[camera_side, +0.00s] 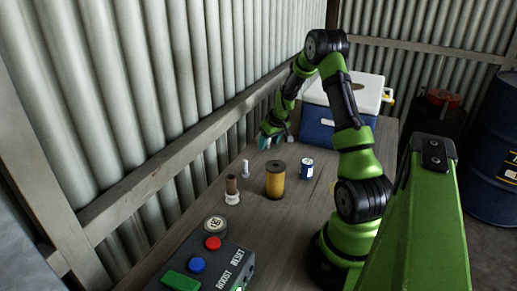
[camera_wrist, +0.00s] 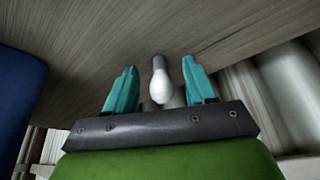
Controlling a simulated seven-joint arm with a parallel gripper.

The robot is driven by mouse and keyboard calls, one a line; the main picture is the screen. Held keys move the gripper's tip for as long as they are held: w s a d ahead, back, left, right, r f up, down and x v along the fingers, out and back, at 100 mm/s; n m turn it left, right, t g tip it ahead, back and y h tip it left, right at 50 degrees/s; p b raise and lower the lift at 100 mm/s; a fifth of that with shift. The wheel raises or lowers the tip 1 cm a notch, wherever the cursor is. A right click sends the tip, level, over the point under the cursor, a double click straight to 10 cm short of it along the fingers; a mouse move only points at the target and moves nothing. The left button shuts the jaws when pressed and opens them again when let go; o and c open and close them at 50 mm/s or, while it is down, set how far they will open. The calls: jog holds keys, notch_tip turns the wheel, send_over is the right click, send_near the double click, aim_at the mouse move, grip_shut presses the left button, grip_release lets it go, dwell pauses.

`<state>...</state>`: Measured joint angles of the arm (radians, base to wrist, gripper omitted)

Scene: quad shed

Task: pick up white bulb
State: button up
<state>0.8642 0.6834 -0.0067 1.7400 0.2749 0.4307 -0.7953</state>
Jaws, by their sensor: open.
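The white bulb (camera_wrist: 161,84) shows in the wrist view, with a rounded white globe and a greyer narrow end pointing away toward the wooden table (camera_wrist: 130,47). It appears between the two teal fingers of my gripper (camera_wrist: 160,82), with gaps on both sides. My gripper is open, and no finger visibly touches the bulb. In the side view my gripper (camera_side: 272,136) is low over the far part of the table, left of the cooler. I cannot surely make out the bulb there; a small pale upright thing (camera_side: 245,169) stands nearer the camera.
The blue and white cooler (camera_side: 318,124) stands at the back right. A yellow spool (camera_side: 275,181), a blue can (camera_side: 307,169) and a brown and white item (camera_side: 232,190) stand mid-table. A button box (camera_side: 222,259) is in front. The corrugated wall (camera_side: 150,90) borders the left.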

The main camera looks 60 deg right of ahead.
jog(key=shift+w+f, duration=0.1)
jog(key=shift+f, duration=0.15)
jog(key=c, duration=0.8)
